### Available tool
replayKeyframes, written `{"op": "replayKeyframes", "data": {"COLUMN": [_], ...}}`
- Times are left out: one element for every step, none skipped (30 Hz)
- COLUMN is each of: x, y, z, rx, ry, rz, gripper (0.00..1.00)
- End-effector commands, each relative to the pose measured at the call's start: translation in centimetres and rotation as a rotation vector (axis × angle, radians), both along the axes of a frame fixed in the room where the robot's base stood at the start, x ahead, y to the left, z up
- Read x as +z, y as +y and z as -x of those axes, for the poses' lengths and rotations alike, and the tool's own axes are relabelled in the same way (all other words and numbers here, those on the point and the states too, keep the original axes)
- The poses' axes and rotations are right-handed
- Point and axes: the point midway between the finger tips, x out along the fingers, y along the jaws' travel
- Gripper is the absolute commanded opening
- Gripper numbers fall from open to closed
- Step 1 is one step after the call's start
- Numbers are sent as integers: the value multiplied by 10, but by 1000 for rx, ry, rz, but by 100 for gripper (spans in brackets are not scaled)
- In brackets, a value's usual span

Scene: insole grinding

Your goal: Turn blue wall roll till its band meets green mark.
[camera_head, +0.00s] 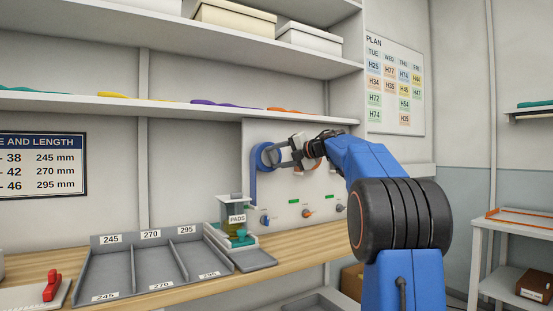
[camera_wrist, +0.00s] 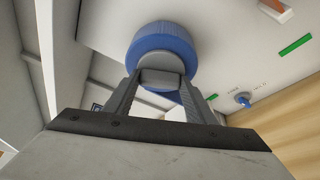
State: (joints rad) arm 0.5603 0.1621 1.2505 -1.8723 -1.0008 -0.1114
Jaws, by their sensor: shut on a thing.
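The blue wall roll (camera_head: 263,157) is mounted on a pale wall panel (camera_head: 262,136), with a blue strip (camera_head: 254,187) hanging from its left side. In the wrist view the roll (camera_wrist: 163,42) has a grey block (camera_wrist: 160,78) at its front. My gripper (camera_head: 281,155) reaches the roll from the right; in the wrist view its fingers (camera_wrist: 158,84) are shut on this block, one on each side. A green mark (camera_head: 294,201) sits on the panel below and right of the roll; a green mark also shows at upper right in the wrist view (camera_wrist: 296,46). I cannot make out the roll's band.
Below are a blue knob (camera_head: 265,219) and an orange knob (camera_head: 308,213). A PADS dispenser (camera_head: 237,219) and a grey sorting tray (camera_head: 135,253) stand on the wooden bench (camera_head: 308,246). A shelf (camera_head: 180,111) runs above. A side rack (camera_head: 515,232) stands at right.

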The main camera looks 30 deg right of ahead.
Motion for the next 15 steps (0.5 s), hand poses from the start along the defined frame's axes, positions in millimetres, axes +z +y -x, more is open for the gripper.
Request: {"op": "replayKeyframes", "data": {"x": [-3, -3, -3, -2, -2, -2, -3, -3, -3, -3, -3, -3, -3, -3, -3], "y": [1, 1, 1, 1, 1, 1, 1, 1, 1, 1, 1, 1, 1, 1, 1], "z": [0, 0, 0, 0, 0, 0, 0, 0, 0, 0, 0, 0, 0, 0, 0], "rx": [3, 3, 3, 4, 4, 4, 4, 4, 4, 4, 4, 4, 4, 4, 5], "ry": [4, 5, 4, 4, 3, 3, 3, 4, 3, 3, 3, 3, 3, 3, 4], "rz": [19, 30, 42, 50, 57, 65, 71, 74, 78, 81, 83, 84, 85, 85, 85], "gripper": [28, 28, 28, 28, 28, 28, 28, 28, 28, 28, 28, 28, 28, 28, 28]}}
